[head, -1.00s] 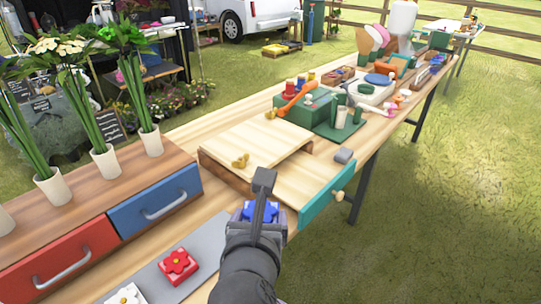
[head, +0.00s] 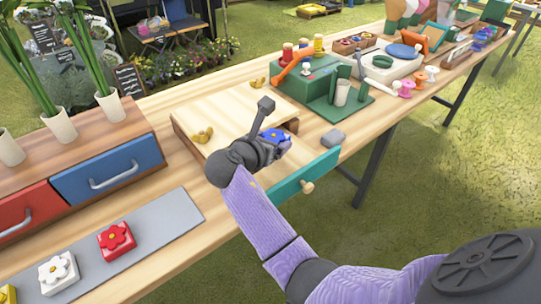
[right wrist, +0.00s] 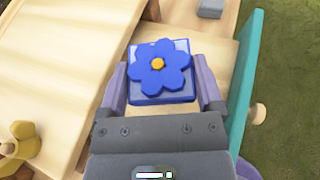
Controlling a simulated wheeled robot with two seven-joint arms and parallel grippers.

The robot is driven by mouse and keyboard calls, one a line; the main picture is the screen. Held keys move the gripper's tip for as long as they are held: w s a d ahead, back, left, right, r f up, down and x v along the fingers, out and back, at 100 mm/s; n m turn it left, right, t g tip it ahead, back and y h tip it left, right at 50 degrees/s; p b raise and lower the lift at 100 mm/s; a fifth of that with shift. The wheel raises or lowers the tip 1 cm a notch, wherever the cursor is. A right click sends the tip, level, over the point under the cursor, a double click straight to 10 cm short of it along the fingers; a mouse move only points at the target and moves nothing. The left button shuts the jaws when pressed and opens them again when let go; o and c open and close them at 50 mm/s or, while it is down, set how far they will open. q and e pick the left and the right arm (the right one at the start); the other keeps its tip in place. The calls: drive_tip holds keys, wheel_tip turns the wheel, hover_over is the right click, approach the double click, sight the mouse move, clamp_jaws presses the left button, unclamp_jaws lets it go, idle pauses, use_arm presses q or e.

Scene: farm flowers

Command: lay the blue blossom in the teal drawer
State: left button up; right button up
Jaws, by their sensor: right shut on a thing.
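The blue blossom (head: 279,134), a blue flower with an orange centre on a square blue tile, is held in my right gripper (head: 272,144). The right wrist view shows the blossom (right wrist: 160,70) face up, with one finger on each side of its tile. The teal drawer (head: 288,182) is pulled out from a low wooden cabinet, and its front with a round wooden knob faces right. In the right wrist view the blossom is over the pale drawer floor (right wrist: 214,52), left of the teal front (right wrist: 243,85). The exact height cannot be told. My left gripper is not in view.
A red blossom (head: 116,240) and a white blossom (head: 58,271) lie on a grey mat (head: 165,222). A blue drawer (head: 108,168) is shut at left. A grey block (head: 333,138) and a green box (head: 303,84) stand beyond the teal drawer.

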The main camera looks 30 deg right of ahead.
wheel_tip(320, 180, down, 3)
drive_tip(key=shift+b, duration=0.5)
drive_tip(key=shift+d, duration=0.15)
drive_tip(key=shift+r, duration=0.25)
drive_tip(key=shift+f+p, duration=0.35)
drive_tip(key=shift+f, duration=0.25)
drive_tip(key=o, duration=1)
drive_tip(key=shift+r, duration=0.2)
drive_tip(key=a+r+p, duration=0.1)
drive_tip(key=s+a+r+p, duration=0.1)
drive_tip(key=shift+s+a+r, duration=0.15)
drive_tip(key=shift+a+r, duration=0.2)
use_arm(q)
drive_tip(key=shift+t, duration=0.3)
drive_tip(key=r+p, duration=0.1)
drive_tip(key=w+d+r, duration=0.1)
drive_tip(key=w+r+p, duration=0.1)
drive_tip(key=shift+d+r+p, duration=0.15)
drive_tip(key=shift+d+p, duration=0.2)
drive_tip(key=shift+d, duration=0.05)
use_arm(e)
drive_tip(key=v, duration=0.8)
drive_tip(key=shift+s+a+f, duration=0.15)
drive_tip(key=shift+s+a, duration=0.1)
drive_tip(key=shift+a, duration=0.05)
